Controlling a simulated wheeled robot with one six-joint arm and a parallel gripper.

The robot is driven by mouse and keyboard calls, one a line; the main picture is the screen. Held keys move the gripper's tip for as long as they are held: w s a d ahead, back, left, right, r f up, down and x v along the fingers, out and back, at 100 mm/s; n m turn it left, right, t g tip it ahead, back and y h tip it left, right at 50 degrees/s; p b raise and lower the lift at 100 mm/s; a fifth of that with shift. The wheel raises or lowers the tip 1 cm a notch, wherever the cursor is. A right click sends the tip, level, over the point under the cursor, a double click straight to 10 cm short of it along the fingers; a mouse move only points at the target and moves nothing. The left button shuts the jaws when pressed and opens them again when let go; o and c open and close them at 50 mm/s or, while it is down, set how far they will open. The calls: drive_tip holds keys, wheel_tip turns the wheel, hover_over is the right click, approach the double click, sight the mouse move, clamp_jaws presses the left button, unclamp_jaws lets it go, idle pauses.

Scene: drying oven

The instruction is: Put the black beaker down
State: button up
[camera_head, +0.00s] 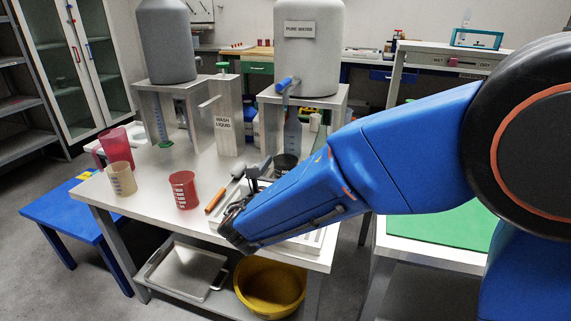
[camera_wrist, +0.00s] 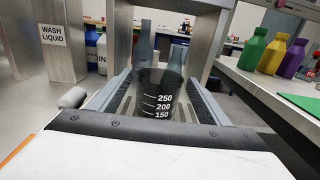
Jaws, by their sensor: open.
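The black beaker (camera_head: 286,162) stands upright at the front of the pure-water stand in the head view, partly hidden by my arm. In the wrist view the dark see-through beaker (camera_wrist: 157,92), with white volume marks, is between my gripper's fingers (camera_wrist: 160,62). My gripper (camera_head: 260,174) is open around it, with a finger on either side.
A red beaker (camera_head: 184,190), a beige beaker (camera_head: 121,179) and a pink pitcher (camera_head: 116,147) stand left on the white table (camera_head: 150,205). An orange-handled tool (camera_head: 215,201) lies near my gripper. The pure-water tank (camera_head: 308,55) stands behind. Coloured bottles (camera_wrist: 273,55) are at right.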

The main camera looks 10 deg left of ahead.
drive_tip(key=s, duration=0.9)
drive_tip(key=shift+s+a, duration=0.4)
drive_tip(key=shift+s+d, duration=0.1)
